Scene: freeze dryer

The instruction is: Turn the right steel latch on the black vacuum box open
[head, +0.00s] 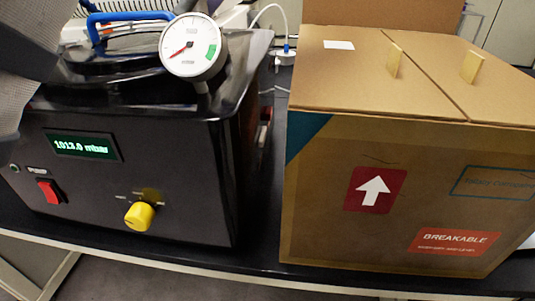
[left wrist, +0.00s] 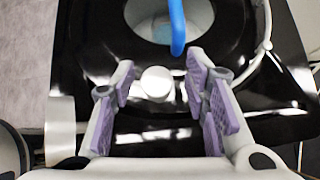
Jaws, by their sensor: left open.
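The black vacuum box (head: 180,165) stands at the left in the head view, with a green pressure display, a red switch and a yellow knob on its front. A round gauge (head: 193,46) and a blue handle (head: 130,17) show at its top. I cannot make out the right steel latch clearly in either view. My left gripper (left wrist: 160,87) is open above the box top in the left wrist view. A round pale metallic part (left wrist: 156,83) shows between its purple-padded fingers; I see no contact. The blue handle (left wrist: 177,25) is beyond the fingertips. My right gripper is out of view.
A large cardboard box (head: 400,180) with two upright tabs on top stands to the right of the vacuum box. A narrow gap separates them. A white hose (head: 270,12) runs behind. The dark table's front edge (head: 215,268) lies close in front of both boxes.

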